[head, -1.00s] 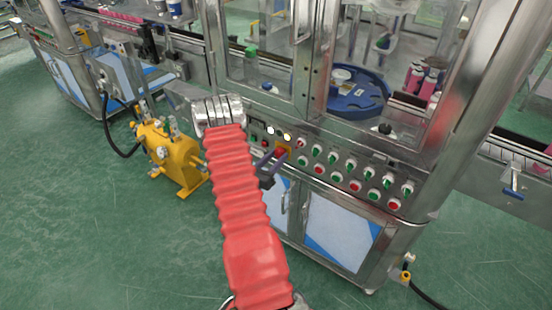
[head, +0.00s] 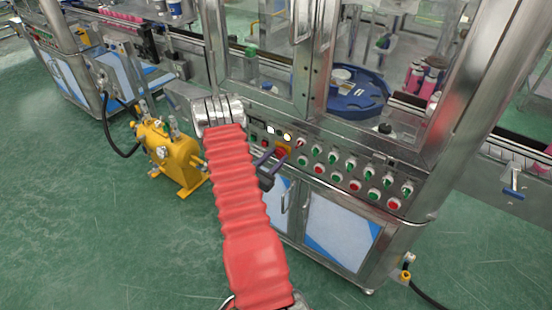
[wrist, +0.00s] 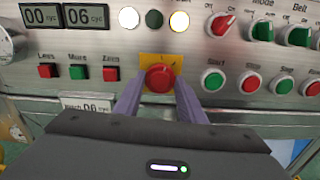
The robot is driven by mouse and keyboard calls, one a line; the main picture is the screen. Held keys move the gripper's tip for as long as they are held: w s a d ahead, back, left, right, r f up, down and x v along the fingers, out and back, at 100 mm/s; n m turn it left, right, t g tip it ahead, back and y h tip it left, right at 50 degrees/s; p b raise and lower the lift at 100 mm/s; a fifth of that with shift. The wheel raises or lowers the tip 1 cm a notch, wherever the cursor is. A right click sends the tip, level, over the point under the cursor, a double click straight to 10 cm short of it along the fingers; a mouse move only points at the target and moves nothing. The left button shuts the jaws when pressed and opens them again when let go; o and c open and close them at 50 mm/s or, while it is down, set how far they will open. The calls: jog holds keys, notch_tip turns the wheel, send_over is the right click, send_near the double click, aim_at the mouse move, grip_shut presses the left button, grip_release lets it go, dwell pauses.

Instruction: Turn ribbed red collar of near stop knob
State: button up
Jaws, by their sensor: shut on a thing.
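The near stop knob (wrist: 160,77) is a round red button with a red collar, on a yellow plate (wrist: 147,62) in the machine's front panel. It also shows small in the head view (head: 282,150). My gripper (wrist: 158,90) has two purple fingers, one on each side of the knob, shut on its red collar. The fingers hide the collar's sides, and its ribs are too small to make out. In the head view my gripper (head: 274,157) reaches the panel beyond the red-sleeved arm.
Small red and green buttons (wrist: 78,72) sit left of the knob, under a counter display (wrist: 42,15). Rotary switches and buttons (wrist: 213,82) lie close on the right. A yellow pump unit (head: 170,155) stands left of the machine on open green floor.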

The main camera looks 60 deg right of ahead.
jog(key=shift+m, duration=2.2)
jog(key=o, duration=1)
jog(key=shift+o, duration=0.2)
jog(key=shift+a, duration=0.1)
jog(key=w+a, duration=0.2)
jog(key=a, duration=1.1)
jog(key=shift+a, duration=0.25)
jog(key=shift+w, duration=0.1)
